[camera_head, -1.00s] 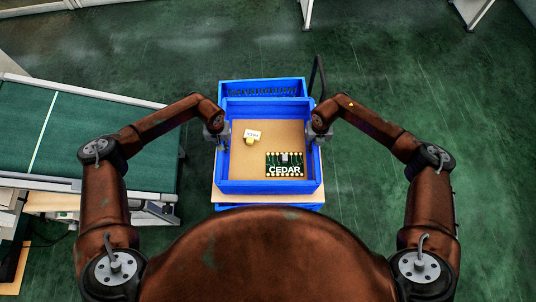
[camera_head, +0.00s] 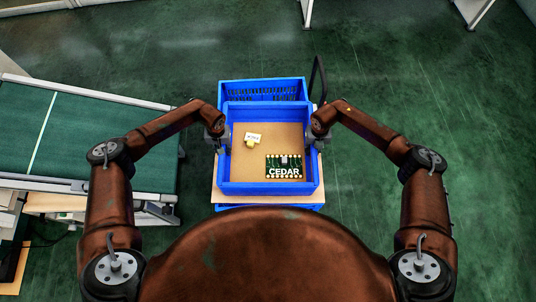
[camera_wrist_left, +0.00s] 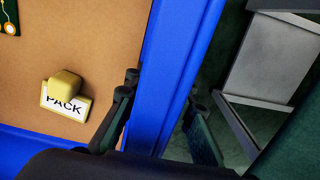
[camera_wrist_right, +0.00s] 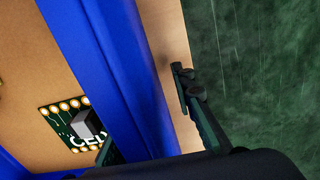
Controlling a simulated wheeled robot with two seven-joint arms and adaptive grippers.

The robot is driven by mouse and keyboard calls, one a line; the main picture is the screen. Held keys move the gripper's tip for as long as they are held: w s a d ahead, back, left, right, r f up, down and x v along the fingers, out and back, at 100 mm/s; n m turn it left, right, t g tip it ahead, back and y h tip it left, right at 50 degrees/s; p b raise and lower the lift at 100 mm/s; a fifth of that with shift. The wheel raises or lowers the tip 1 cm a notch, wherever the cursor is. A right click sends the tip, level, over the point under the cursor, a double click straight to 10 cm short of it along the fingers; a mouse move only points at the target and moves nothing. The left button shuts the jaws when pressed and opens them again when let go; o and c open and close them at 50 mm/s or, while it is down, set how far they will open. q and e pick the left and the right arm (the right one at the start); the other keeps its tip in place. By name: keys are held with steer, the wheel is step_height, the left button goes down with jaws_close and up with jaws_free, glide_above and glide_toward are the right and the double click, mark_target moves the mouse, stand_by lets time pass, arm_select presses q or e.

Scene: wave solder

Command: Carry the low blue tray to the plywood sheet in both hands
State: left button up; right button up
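The low blue tray (camera_head: 268,189) has a brown bottom and sits over the pale plywood sheet (camera_head: 216,196), whose edge shows at the front and sides. In the tray lie a green CEDAR board (camera_head: 284,167) and a white and yellow PACK piece (camera_head: 253,138). My left gripper (camera_head: 219,147) is at the left wall; in the left wrist view its fingers stand apart on either side of the wall (camera_wrist_left: 175,70), with a gap outside. My right gripper (camera_head: 319,144) straddles the right wall (camera_wrist_right: 105,70) likewise; its outer finger is clear of it.
A blue crate (camera_head: 262,86) stands behind the tray, with a dark curved handle (camera_head: 318,78) beside it. A green-topped conveyor or bench (camera_head: 90,140) is at left. The green floor (camera_head: 390,90) is open at right.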

arm_select(q)
steer(key=shift+d, duration=0.2)
arm_select(e)
steer(key=shift+a, duration=0.15)
arm_select(q)
steer(key=shift+o, duration=0.7)
steer(key=o, duration=0.7)
steer(key=shift+c, duration=0.2)
arm_select(e)
steer(key=shift+a, duration=0.1)
arm_select(q)
steer(key=shift+d, duration=0.1)
step_height(320, 180, up, 12)
steer(key=shift+r, duration=0.1)
arm_select(e)
steer(key=o, duration=0.8)
